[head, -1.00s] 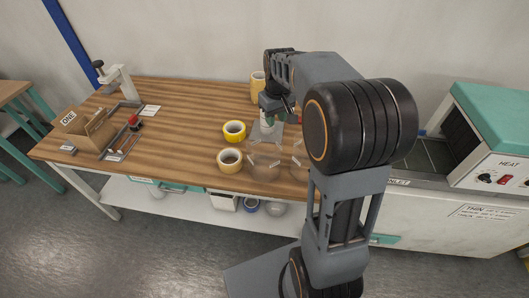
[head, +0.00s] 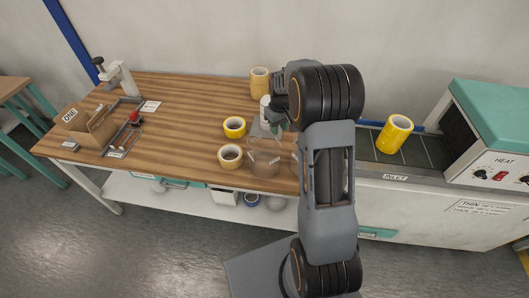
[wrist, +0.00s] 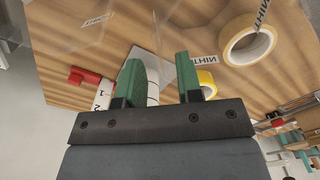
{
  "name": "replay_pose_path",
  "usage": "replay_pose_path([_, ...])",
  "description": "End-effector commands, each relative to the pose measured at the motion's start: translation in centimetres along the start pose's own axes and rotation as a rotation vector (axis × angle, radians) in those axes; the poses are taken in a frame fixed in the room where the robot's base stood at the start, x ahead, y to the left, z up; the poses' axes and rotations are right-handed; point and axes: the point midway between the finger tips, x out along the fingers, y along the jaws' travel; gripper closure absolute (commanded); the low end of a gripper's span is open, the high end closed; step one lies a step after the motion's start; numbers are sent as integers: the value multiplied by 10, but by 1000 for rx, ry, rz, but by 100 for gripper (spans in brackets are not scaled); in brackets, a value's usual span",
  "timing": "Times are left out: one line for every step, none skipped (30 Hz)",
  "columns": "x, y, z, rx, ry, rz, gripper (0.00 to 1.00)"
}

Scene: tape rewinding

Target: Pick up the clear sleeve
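A clear sleeve (head: 265,163) stands at the table's front edge, right of the tape rolls. It is see-through, so its outline is faint. Another clear shape beside it (head: 295,160) is partly hidden by my arm. My gripper (wrist: 160,75) is open, its two green fingers apart with nothing gripped. In the wrist view, a white upright part shows behind and between the fingers, and faint clear edges (wrist: 150,20) show above them. In the head view, my gripper is over the table near a white cylinder (head: 265,105), beyond the sleeves and mostly hidden by my arm.
Two yellow-rimmed tape rolls (head: 234,127) (head: 230,155) lie left of the sleeves. A taller yellow roll (head: 260,84) stands at the back. Another yellow roll (head: 395,133) stands on the inlet belt by the green heater (head: 497,110). The left-middle tabletop is clear.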

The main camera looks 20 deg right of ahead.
Motion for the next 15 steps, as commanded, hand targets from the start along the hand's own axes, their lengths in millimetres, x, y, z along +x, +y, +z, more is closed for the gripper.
replay_pose_path([4,0,1,0,-2,-1,67])
replay_pose_path([6,0,1,0,-3,-1,67])
replay_pose_path([12,0,2,0,-4,-2,67])
replay_pose_path([16,0,2,0,-4,-2,67])
replay_pose_path([20,1,3,0,-5,-2,67])
replay_pose_path([26,1,3,0,-4,-2,67])
replay_pose_path([30,1,4,0,-5,-2,67])
replay_pose_path([34,1,3,0,-3,-1,67])
replay_pose_path([39,1,3,0,-3,-1,67])
replay_pose_path([42,1,3,0,-3,-1,67])
replay_pose_path([44,1,3,0,-2,-1,67])
replay_pose_path([46,1,3,0,-1,-1,67])
replay_pose_path([48,1,2,0,-1,0,67])
replay_pose_path([49,1,2,0,-1,0,67])
replay_pose_path([50,1,2,0,0,0,67])
